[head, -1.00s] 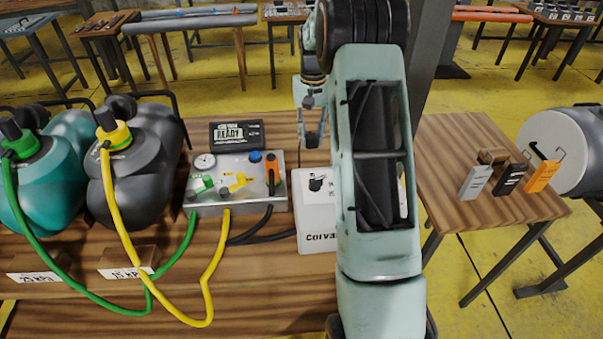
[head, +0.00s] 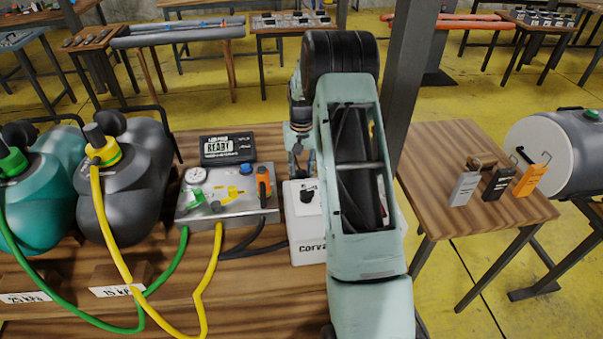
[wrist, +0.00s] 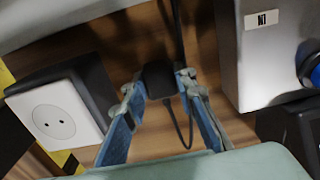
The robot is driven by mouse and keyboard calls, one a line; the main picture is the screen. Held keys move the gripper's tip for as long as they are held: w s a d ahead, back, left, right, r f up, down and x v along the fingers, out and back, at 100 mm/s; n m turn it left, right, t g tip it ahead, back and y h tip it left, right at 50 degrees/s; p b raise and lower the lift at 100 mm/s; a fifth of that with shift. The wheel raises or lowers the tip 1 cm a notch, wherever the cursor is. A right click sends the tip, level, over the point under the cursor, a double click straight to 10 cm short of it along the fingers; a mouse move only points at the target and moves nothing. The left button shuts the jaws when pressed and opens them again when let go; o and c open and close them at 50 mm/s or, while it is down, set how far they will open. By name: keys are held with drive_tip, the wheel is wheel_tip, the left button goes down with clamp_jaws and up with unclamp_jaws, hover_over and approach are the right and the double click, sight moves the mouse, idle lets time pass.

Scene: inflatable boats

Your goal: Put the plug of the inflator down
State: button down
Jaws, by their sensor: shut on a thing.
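In the wrist view the black plug (wrist: 159,80) sits between the tips of my gripper (wrist: 162,92), whose blue-grey fingers close on its two sides. A thin dark cord (wrist: 180,125) hangs near it. The plug is held over the wooden tabletop; I cannot tell whether it touches the wood. In the head view my gripper (head: 298,158) is partly hidden by my arm, just behind the white inflator box (head: 309,240) lettered "Corva". The plug is too small to make out there.
A white socket (wrist: 54,118) on a dark block is left of the gripper in the wrist view. A grey valve box (head: 228,203) and a dark "READY" display (head: 228,148) stand left of the inflator. A side table (head: 450,150) holds several tags.

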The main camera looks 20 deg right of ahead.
sight(301, 173)
drive_tip(key=shift+f, duration=0.1)
drive_tip(key=shift+f+b, duration=0.45)
drive_tip(key=shift+f, duration=0.1)
drive_tip(key=c, duration=1.6)
unclamp_jaws()
drive_tip(key=shift+r, duration=0.15)
wheel_tip(301, 173, up, 13)
drive_tip(key=shift+r+p, duration=0.1)
drive_tip(key=shift+p, duration=0.25)
